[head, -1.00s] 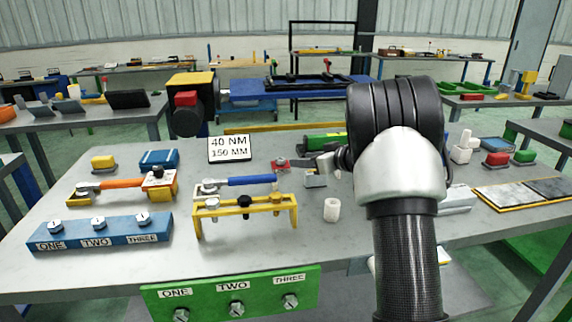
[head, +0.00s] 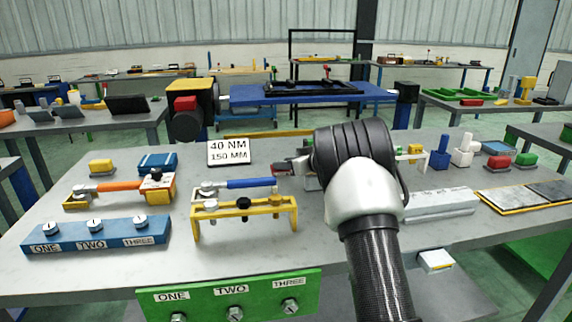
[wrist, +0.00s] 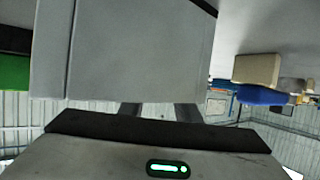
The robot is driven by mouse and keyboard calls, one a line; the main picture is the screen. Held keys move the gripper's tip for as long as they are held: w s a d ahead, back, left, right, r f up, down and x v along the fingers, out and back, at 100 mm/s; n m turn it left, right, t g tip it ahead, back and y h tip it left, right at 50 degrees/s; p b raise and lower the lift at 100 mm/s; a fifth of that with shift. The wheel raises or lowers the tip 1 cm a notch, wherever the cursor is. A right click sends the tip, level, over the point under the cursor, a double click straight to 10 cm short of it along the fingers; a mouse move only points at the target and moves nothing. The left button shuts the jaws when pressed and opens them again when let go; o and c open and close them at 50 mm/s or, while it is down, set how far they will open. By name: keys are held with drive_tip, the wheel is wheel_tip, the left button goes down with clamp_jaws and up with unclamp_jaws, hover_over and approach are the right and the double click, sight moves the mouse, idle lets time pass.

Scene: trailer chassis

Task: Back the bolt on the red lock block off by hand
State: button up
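The red lock block (head: 277,169) shows only as a small red piece at mid-table, left of my wrist. Its bolt cannot be made out, because my arm covers that area in the head view. My gripper (wrist: 159,111) points past a large grey block face (wrist: 120,50) in the wrist view. This face fills much of the upper left and hides the fingertips. The two finger bases show apart, but I cannot tell whether they touch or hold anything.
A blue-handled wrench (head: 249,183) lies behind a yellow stand (head: 246,207), left of my arm. A blue block with bolts (head: 95,235) and an orange-handled tool (head: 120,185) are further left. A grey bar (head: 440,205) lies close on the right. A sign (head: 228,152) stands behind.

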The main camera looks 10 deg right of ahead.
drive_tip(key=c, duration=0.6)
drive_tip(key=p, duration=0.2)
drive_tip(key=shift+w+d+r+n+g+p, duration=0.1)
drive_tip(key=shift+r+n+g+p, duration=0.2)
drive_tip(key=shift+r+p, duration=0.1)
drive_tip(key=shift+d+r+y+p, duration=0.1)
drive_tip(key=shift+y+p, duration=0.3)
drive_tip(key=shift+p, duration=0.65)
drive_tip(key=n+p, duration=0.1)
drive_tip(key=p, duration=0.1)
drive_tip(key=n+g+y+p, duration=0.1)
drive_tip(key=p, duration=0.1)
drive_tip(key=shift+w+d+y, duration=0.1)
drive_tip(key=shift+w+y, duration=0.1)
drive_tip(key=shift+y, duration=0.1)
drive_tip(key=shift+f+n+g+y, duration=0.3)
drive_tip(key=shift+f+g, duration=0.1)
drive_tip(key=shift+f, duration=0.05)
drive_tip(key=o, duration=1)
drive_tip(key=shift+o, duration=0.2)
drive_tip(key=shift+s+d, duration=0.1)
